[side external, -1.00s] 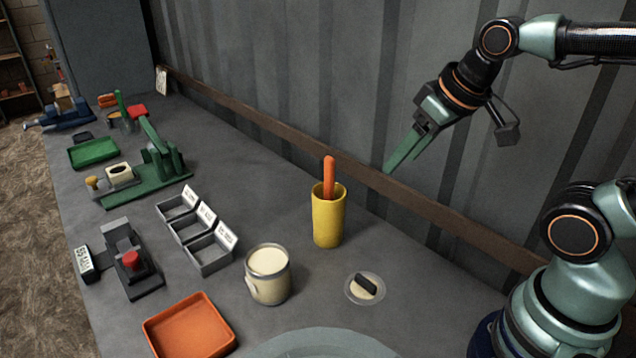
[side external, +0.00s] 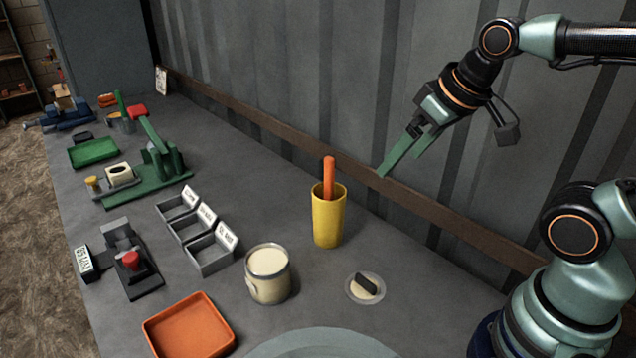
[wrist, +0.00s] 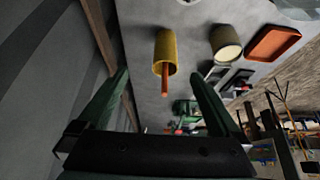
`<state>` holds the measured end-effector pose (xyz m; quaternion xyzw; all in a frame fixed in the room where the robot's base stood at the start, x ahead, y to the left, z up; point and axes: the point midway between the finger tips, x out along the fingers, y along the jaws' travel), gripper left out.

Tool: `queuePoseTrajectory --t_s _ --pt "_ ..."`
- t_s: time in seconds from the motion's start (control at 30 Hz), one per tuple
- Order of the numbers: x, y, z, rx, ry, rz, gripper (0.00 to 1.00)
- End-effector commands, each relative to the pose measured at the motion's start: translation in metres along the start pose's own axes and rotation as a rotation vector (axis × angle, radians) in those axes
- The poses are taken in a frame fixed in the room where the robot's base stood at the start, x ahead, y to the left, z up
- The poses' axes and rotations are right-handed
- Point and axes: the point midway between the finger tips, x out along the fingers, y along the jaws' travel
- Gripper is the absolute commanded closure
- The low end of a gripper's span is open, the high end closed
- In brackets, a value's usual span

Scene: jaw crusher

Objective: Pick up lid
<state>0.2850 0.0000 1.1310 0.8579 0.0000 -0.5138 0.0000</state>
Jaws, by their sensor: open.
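The lid (side external: 362,289) is a small, pale, round disc with a dark bar handle across its top. It lies flat on the bench in front of the yellow cup, to the right of the cream-filled jar (side external: 268,274). My gripper (side external: 400,166) is open and empty, with green fingers pointing down and left. It is high above the bench, behind and above the lid and well apart from it. In the wrist view my open fingers (wrist: 158,77) frame the yellow cup beyond. A small dark shape at that view's top edge may be the lid's handle.
The yellow cup (side external: 328,222) with an orange stick stands upright between the lid and the wall rail. An orange tray (side external: 190,330), grey labelled bins (side external: 208,252) and a green press (side external: 155,165) stand left. The bench right of the lid is clear.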

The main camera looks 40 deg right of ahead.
Motion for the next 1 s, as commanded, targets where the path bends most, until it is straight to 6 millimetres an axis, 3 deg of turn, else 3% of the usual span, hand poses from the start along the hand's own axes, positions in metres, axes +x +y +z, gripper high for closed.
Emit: queuePoseTrajectory --t_s 0.27,0.57,0.8,1.0 --pt "0.007 -0.004 0.001 0.088 -0.033 -0.005 0.0" --pt "0.048 -0.028 0.015 0.646 -0.217 0.045 0.0" --pt "0.083 -0.048 0.034 1.125 -0.341 0.193 0.0" --pt "0.103 -0.06 0.05 1.415 -0.382 0.326 0.0"
